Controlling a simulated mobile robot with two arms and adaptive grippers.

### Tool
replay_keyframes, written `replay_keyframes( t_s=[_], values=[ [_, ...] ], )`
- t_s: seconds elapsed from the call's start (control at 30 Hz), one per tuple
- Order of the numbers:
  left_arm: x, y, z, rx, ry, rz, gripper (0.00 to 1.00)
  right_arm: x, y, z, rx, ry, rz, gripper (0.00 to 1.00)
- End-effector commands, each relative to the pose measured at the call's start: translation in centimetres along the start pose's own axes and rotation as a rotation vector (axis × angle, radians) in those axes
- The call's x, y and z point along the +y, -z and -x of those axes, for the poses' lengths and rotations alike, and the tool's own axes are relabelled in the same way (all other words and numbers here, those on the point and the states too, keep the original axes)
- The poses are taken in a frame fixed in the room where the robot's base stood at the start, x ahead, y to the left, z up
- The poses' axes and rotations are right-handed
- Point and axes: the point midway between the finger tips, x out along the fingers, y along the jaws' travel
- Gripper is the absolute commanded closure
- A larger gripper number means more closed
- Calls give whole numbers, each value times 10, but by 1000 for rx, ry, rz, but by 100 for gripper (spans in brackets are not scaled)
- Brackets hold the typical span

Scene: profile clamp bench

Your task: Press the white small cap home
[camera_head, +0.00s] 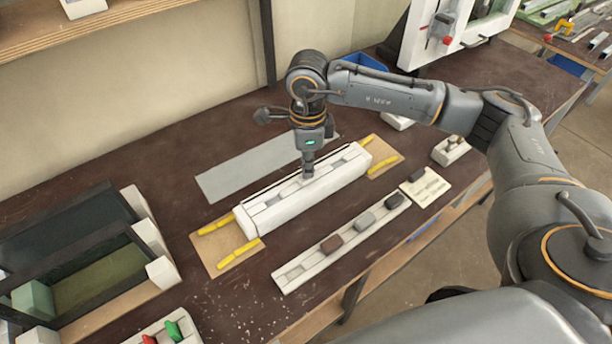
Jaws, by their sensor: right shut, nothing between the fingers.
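My right gripper (308,172) points down with its fingers together and empty. Its tips are at the top of a long white profile block (300,205), a little right of the block's middle. They look to be touching or just above the top groove; I cannot tell which. The block lies diagonally on the dark bench (150,135), between tan boards with yellow clamps (238,254) at its ends. I cannot clearly make out the white small cap; the fingertips hide part of the groove. My left gripper is not in view.
In front of the block lies a pale rail (310,263) with brown, grey and dark pieces. A card (425,190) with a dark piece is at its right end. A grey strip (240,170) lies behind. A dark-framed rack (65,240) stands at left.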

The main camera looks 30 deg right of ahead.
Motion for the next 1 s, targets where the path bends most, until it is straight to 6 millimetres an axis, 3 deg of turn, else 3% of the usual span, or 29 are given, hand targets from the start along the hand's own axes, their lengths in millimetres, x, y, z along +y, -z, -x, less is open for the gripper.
replay_keyframes(
  t_s=[0.73,1.0],
  values=[
    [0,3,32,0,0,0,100,0,0,63,-2,2,0,100],
    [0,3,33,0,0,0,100,0,0,67,-2,2,0,100]
  ],
)
